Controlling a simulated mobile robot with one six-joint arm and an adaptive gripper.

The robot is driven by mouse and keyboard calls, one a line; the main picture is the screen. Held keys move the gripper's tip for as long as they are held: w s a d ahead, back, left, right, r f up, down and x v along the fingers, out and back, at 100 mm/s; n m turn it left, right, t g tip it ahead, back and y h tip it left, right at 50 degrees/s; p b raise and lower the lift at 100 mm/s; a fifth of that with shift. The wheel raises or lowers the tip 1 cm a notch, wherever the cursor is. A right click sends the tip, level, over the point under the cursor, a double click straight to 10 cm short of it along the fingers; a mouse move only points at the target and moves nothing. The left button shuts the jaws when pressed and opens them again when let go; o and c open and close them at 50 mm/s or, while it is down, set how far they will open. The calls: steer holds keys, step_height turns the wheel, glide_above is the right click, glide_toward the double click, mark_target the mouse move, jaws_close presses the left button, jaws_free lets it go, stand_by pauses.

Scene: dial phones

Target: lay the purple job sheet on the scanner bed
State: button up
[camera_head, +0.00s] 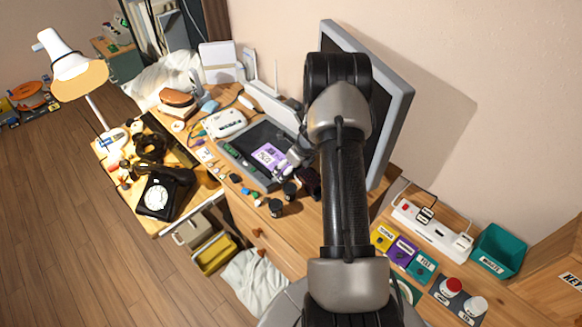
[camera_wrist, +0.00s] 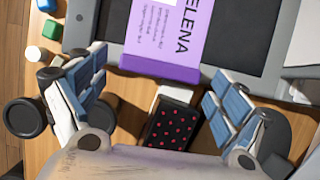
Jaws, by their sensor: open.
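The purple job sheet (camera_head: 268,155) lies on the dark bed of the scanner (camera_head: 240,157). In the wrist view, the sheet (camera_wrist: 172,35) shows the name ELENA and a white patch. Its deeper purple near edge crosses the grey frame of the scanner (camera_wrist: 273,62). My gripper (camera_wrist: 155,75) is open, its two fingers spread to either side of the sheet's near edge, with nothing between them that I can see held. In the head view my gripper (camera_head: 291,160) is just right of the sheet, partly hidden by my arm.
A black box with red dots (camera_wrist: 172,127) sits below the sheet between my fingers. Black round pots (camera_head: 275,207) and small coloured blocks (camera_wrist: 51,28) stand along the near desk edge. A large monitor (camera_head: 395,110) rises behind my arm. A white device (camera_head: 224,122) stands beyond the scanner.

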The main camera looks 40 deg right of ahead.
stand_by(0.3)
steer(key=shift+r, duration=0.3)
steer(key=p+v, duration=0.4)
steer(key=v, duration=0.8)
steer(key=s+a+r+n+y, duration=0.1)
steer(key=s+a+r+n, duration=0.2)
steer(key=a+r+n, duration=1.7)
steer(key=s+a+r+n, duration=0.4)
steer(key=s+a+n, duration=0.2)
steer(key=s, duration=0.4)
steer(key=s+a+r+n+h, duration=0.1)
steer(key=s+a+r+n, duration=0.3)
steer(key=s+n, duration=0.5)
steer(key=shift+s+a+r, duration=0.35)
steer(key=shift+s+a, duration=0.05)
steer(key=shift+a, duration=0.5)
steer(key=shift+f, duration=0.1)
